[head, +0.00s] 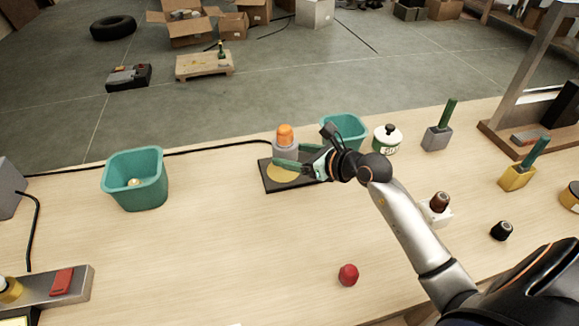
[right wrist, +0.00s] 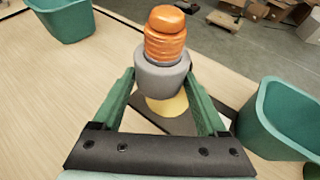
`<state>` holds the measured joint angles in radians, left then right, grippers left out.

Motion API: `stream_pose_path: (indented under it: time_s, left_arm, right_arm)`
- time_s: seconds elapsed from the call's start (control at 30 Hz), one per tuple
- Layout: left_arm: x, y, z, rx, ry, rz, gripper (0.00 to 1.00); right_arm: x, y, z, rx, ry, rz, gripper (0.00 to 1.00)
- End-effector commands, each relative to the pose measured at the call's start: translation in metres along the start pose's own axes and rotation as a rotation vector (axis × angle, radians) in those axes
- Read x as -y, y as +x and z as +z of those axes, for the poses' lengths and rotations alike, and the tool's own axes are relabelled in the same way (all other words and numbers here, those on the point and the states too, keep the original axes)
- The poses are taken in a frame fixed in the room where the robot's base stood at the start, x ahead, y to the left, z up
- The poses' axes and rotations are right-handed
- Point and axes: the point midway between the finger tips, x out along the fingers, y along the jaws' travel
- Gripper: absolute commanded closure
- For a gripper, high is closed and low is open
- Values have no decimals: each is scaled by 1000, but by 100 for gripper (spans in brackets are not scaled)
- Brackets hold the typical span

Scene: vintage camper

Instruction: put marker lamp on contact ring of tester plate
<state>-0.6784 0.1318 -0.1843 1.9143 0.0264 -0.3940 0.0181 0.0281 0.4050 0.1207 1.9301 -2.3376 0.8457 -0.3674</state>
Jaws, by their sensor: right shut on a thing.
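The marker lamp has an orange ribbed top (head: 285,134) and a grey base; in the right wrist view the grey base (right wrist: 162,74) is between my fingers. My right gripper (head: 284,157) is shut on it and holds it upright. The tester plate (head: 272,187) is a dark flat plate on the bench, and its yellow contact ring (head: 283,174) shows partly below the fingers. In the right wrist view the yellow ring (right wrist: 166,106) shows just below the lamp's base. I cannot tell whether the base touches the plate. My left gripper is not in view.
A teal bin (head: 135,187) stands to the left, and another teal bin (head: 345,128) is close behind my right gripper. A white pot (head: 387,141) stands right of it. A red ball-like piece (head: 348,275) lies in front.

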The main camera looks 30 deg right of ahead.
Motion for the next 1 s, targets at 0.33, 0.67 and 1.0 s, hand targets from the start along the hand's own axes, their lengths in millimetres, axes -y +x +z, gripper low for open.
stream_pose_path:
  time_s: [0.33, 0.67, 1.0]
  left_arm:
    - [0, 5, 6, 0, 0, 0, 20]
    - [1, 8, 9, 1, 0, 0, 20]
    - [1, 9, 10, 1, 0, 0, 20]
  right_arm:
    - [20, 38, -26, 3, 1, 0, 98]
    - [23, 56, -58, 2, 2, 0, 98]
    - [23, 57, -61, 2, 0, 0, 98]
